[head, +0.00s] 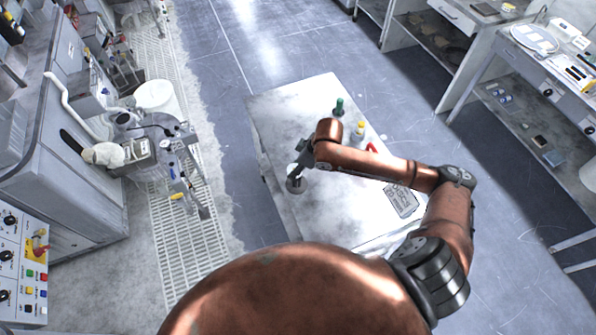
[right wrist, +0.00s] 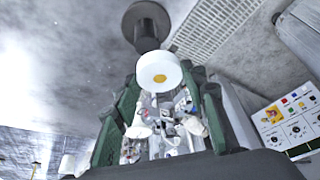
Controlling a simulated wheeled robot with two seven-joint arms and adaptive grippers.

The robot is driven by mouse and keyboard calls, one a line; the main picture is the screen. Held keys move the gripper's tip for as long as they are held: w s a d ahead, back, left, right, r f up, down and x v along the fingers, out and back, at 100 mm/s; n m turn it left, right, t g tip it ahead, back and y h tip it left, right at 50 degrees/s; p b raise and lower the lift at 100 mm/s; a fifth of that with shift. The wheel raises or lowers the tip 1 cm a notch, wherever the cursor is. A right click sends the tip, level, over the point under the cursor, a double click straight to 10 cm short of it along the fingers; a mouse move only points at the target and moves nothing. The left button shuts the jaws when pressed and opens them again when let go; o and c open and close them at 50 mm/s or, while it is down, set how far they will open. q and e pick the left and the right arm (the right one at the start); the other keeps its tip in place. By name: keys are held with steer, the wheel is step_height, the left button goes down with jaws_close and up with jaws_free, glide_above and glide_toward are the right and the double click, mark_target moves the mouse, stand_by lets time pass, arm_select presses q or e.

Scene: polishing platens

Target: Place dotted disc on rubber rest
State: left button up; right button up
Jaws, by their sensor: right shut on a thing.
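My right gripper (head: 299,170) is over the left side of the pale table, pointing down. In the right wrist view its green fingers (right wrist: 160,98) are shut on the dotted disc (right wrist: 160,72), a white round piece with an orange dot on its face. In the head view a small dark grey round thing (head: 296,186) shows right under the gripper. I cannot tell whether the disc touches the rest. My left gripper is not in view.
The pale table (head: 285,110) also carries a green bottle (head: 339,107), a yellow-capped bottle (head: 358,131), a red item (head: 371,147) and a grey printed plate (head: 401,200). A machine with a control panel (head: 22,260) stands at left, beside a floor grating (head: 190,250). Shelved benches stand at right.

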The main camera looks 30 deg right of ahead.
steer(key=shift+w+d+f, duration=0.2)
steer(key=shift+f, duration=0.2)
steer(key=f, duration=0.3)
steer(key=shift+w+d+f, duration=0.1)
steer(key=shift+w+d, duration=0.05)
steer(key=shift+d, duration=0.1)
steer(key=shift+f, duration=0.25)
steer(key=o, duration=1.2)
steer(key=shift+f, duration=0.15)
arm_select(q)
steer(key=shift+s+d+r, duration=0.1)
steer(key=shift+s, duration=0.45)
arm_select(e)
steer(key=shift+r, duration=0.2)
arm_select(q)
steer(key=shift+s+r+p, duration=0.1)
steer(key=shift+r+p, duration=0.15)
steer(key=shift+p, duration=0.1)
arm_select(e)
steer(key=v, duration=1.2)
